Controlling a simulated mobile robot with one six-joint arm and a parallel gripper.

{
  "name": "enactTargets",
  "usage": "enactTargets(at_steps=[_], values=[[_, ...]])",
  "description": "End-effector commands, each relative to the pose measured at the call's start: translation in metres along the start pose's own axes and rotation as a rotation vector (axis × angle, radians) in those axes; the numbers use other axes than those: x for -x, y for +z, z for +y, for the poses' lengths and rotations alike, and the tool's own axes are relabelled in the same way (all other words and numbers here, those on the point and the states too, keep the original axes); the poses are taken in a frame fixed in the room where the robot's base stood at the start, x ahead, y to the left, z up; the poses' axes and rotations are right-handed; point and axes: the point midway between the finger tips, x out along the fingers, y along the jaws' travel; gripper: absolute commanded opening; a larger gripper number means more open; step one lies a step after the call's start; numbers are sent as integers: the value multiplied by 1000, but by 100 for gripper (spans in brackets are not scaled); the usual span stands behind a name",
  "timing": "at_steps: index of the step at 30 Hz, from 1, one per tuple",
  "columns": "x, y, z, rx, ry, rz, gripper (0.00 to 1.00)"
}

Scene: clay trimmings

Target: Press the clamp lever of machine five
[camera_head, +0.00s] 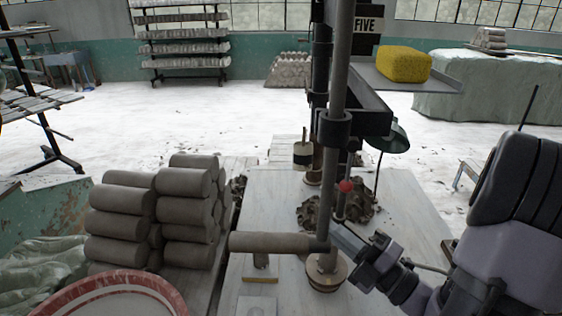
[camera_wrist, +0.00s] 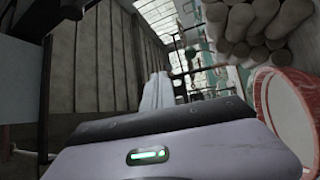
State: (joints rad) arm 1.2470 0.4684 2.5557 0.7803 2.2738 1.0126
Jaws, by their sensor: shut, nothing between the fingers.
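Machine five stands at centre, with a black and white "FIVE" sign (camera_head: 367,25) and a tall grey post (camera_head: 339,80). A red knob (camera_head: 346,186) on a dark stem, probably the clamp lever, shows beside the post. My gripper (camera_head: 340,236) comes in from the lower right, just below the knob and close to the post. I cannot tell whether it touches either. The gripper also shows in the wrist view (camera_wrist: 158,85), its fingers together and empty. The lever is not clear in the wrist view. A clay cylinder (camera_head: 270,242) lies level, its right end at the post.
Stacked clay rolls (camera_head: 122,224) stand to the left, behind a red-rimmed white tub (camera_head: 110,300). Clay trimmings (camera_head: 312,213) lie on the machine's table (camera_head: 405,215) by the post. A yellow sponge (camera_head: 404,64) sits on a shelf at upper right.

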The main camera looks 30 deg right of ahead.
Motion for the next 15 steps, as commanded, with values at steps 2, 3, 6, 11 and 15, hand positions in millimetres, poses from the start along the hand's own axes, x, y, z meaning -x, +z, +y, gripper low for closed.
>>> enactTargets(at_steps=[2,3,6,11,15], values=[[20,32,11,-109,68,-133,0],[28,42,13,-147,96,-179,0],[40,57,15,-197,134,-239,0],[42,59,15,-205,141,-248,0],[41,59,15,-202,140,-245,0]])
